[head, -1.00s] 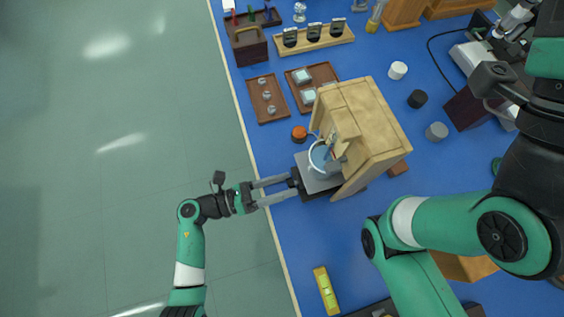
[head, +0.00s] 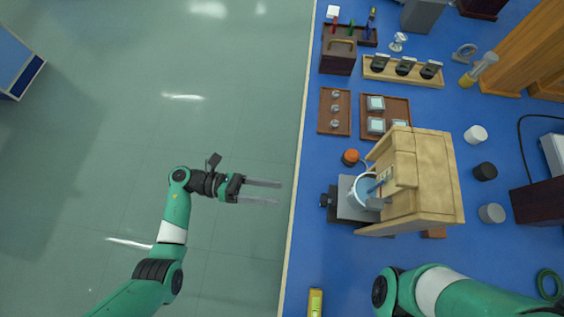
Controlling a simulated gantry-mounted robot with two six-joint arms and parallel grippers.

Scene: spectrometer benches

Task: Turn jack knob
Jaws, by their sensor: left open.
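The lab jack (head: 347,203) is a grey-topped platform with a dark body on the blue bench, in front of the wooden housing. Its small black knob (head: 325,200) sticks out on the left side, toward the bench edge. A round vessel with blue content (head: 365,188) stands on the jack. My left gripper (head: 279,192) is open and empty, left of the knob and just off the bench edge, with its fingers pointing right. It is apart from the knob. My right arm shows at the lower right, and its gripper is out of view.
The wooden housing (head: 440,180) stands right of the jack. An orange-topped knob (head: 350,157) sits just behind the jack. Brown trays (head: 343,102) lie farther back. A yellow level (head: 315,302) lies near the front edge.

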